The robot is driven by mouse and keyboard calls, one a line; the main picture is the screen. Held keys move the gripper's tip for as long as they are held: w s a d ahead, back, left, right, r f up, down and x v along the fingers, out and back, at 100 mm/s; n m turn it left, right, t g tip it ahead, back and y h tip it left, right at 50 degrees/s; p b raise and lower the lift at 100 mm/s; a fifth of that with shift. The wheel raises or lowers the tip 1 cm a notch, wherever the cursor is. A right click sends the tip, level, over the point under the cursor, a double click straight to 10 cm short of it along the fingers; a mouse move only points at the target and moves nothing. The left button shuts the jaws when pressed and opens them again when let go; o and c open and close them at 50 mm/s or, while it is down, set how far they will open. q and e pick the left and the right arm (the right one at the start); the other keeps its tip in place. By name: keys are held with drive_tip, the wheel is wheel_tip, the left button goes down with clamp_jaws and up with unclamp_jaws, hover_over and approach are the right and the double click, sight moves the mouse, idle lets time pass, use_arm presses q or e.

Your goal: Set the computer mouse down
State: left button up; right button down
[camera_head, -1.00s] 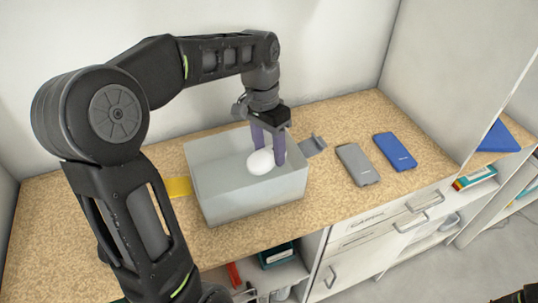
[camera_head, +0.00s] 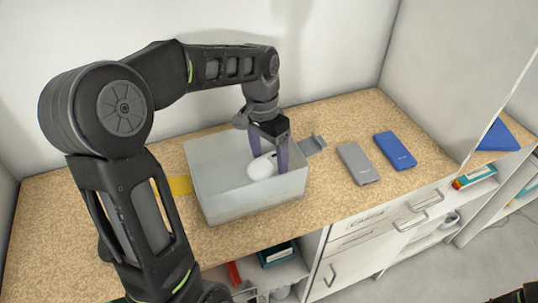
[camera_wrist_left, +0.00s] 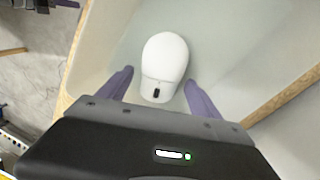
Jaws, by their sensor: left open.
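The white computer mouse (camera_head: 262,167) is inside the grey, see-through-looking box (camera_head: 235,206) on the worktop. In the left wrist view the mouse (camera_wrist_left: 165,58) lies between the box walls, its dark wheel end towards my gripper. My left gripper (camera_head: 269,158) reaches down into the box from above. Its two purple fingers are open, one on each side of the mouse, with visible gaps in the left wrist view (camera_wrist_left: 159,80). Whether the mouse's underside rests on the box floor is hard to tell.
A grey phone-like slab (camera_head: 358,163) and a blue one (camera_head: 395,150) lie right of the box. A small grey object (camera_head: 313,144) is by its right rear corner, a yellow item (camera_head: 180,186) at its left. The wooden worktop (camera_head: 80,215) is clear at the left.

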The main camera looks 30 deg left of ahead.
sight(267, 156)
use_arm(q)
drive_tip(key=shift+r, duration=0.15)
drive_tip(key=r, duration=0.6)
drive_tip(key=shift+w+a, duration=0.15)
drive_tip(key=shift+a, duration=0.25)
drive_tip(key=shift+a+r+p, duration=0.2)
drive_tip(key=shift+r+p, duration=0.9)
drive_tip(key=shift+r, duration=0.4)
drive_tip(key=shift+a+r+p, duration=0.15)
drive_tip(key=shift+r+p, duration=0.9)
drive_tip(key=shift+r, duration=0.4)
